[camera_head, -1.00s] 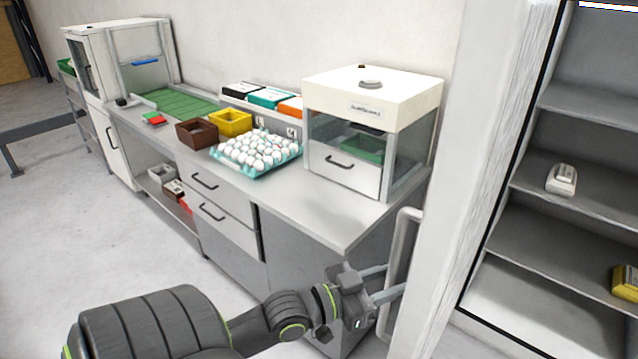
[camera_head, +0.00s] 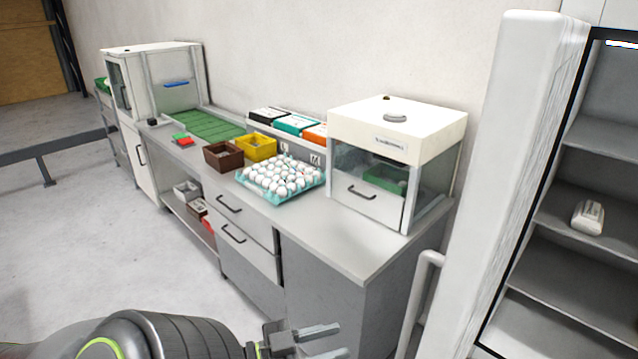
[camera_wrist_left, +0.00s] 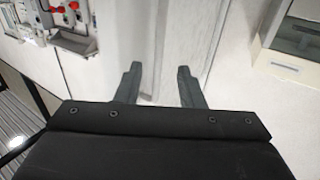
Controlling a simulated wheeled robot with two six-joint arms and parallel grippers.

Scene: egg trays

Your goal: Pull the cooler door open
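The white cooler door (camera_head: 515,150) stands swung open on the right of the head view, beside the dark shelved interior of the cooler (camera_head: 590,265). Its pale bar handle (camera_head: 412,305) is on the door's left side, low in the picture. My left gripper (camera_head: 332,342) is at the bottom of the head view, left of the handle and apart from it. Its two fingers are spread with nothing between them. The left wrist view also shows the spread, empty fingers (camera_wrist_left: 158,85). My right gripper is not in view.
A grey counter (camera_head: 345,245) runs along the wall left of the door. It bears a white cabinet (camera_head: 395,125), an egg tray (camera_head: 300,194), a brown box (camera_head: 222,157) and a yellow box (camera_head: 256,148). The floor (camera_head: 110,250) at left is clear.

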